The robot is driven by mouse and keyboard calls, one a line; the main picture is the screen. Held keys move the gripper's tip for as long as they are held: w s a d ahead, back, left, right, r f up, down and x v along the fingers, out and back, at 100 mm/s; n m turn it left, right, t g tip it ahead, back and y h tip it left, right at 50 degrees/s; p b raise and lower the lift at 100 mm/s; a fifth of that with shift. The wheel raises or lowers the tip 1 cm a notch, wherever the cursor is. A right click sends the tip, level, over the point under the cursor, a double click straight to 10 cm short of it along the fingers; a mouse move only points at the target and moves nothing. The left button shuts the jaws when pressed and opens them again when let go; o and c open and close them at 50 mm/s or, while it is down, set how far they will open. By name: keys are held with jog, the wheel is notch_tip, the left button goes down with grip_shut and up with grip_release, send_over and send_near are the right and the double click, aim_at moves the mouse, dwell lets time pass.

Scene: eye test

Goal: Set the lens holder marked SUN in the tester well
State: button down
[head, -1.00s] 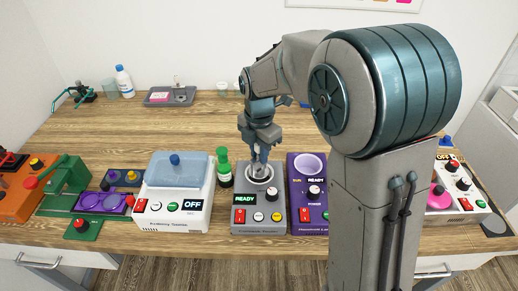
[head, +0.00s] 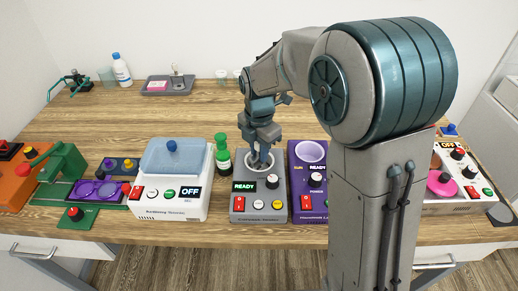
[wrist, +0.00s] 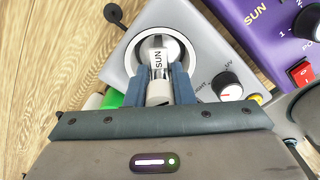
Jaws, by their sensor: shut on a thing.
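In the wrist view the holder lies within the outline of the pale well rim. I cannot tell how deep it sits or whether it touches the well. In the head view my fingers hide most of the holder. The grey box's display reads READY.
A purple box (head: 309,205) with a pale round well, marked SUN and READY, stands close on the right. A green bottle (head: 222,156) and a white box with a blue lid (head: 172,158) stand on the left. The bench behind is mostly clear.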

jog(key=shift+w+d, duration=0.1)
jog(key=shift+f, duration=0.35)
dwell(0.6)
jog(key=c, duration=0.9)
grip_release()
jog(key=shift+o, duration=0.2)
jog(key=shift+r, duration=0.1)
jog(key=shift+r+p, duration=2.15)
jog(key=shift+r, duration=0.8)
